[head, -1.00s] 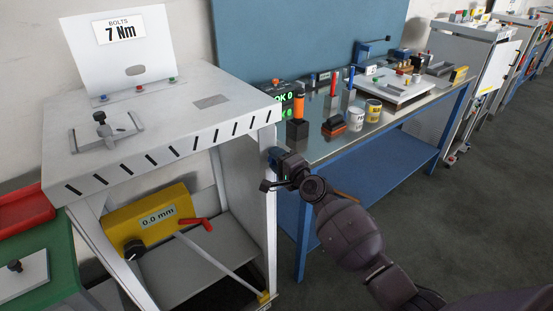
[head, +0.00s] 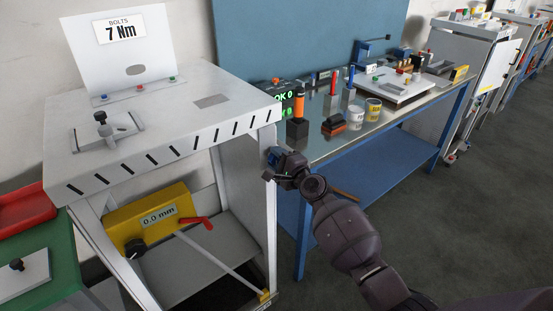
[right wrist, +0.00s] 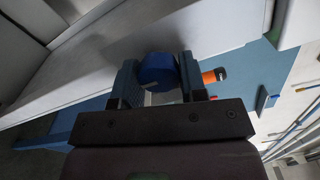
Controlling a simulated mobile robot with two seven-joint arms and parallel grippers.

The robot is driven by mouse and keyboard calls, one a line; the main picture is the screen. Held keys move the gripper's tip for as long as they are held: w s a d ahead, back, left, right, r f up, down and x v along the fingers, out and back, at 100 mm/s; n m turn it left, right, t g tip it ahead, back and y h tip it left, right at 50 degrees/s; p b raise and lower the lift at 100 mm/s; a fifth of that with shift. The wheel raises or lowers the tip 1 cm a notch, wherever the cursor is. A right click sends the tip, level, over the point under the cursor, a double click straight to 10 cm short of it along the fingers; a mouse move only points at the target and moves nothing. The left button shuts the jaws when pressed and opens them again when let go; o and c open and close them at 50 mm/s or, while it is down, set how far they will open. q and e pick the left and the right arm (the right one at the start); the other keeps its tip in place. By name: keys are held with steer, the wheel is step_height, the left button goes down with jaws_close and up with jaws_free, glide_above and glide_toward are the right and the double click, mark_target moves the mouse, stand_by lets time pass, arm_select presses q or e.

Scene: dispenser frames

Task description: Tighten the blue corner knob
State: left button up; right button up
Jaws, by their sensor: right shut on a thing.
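The blue corner knob (right wrist: 157,69) shows in the right wrist view, round and dark blue with a pale line on its face. It sits between the two fingers of my right gripper (right wrist: 158,82), which is shut on it. In the head view my right gripper (head: 276,162) is at the right front corner of the grey dispenser frame (head: 200,163), just below its slotted top edge. The knob is mostly hidden by the gripper there. My left gripper is in neither view.
A blue workbench (head: 375,177) with cups, tools and a tray stands close on the right. An orange-handled tool (head: 299,107) stands near the corner. A yellow box (head: 150,216) reading 0.0 mm is under the frame's top. The floor at right is clear.

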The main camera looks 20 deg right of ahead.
steer(key=o, duration=0.9)
steer(key=shift+o, duration=0.2)
steer(key=v, duration=1)
steer(key=shift+s, duration=0.4)
steer(key=shift+d, duration=0.15)
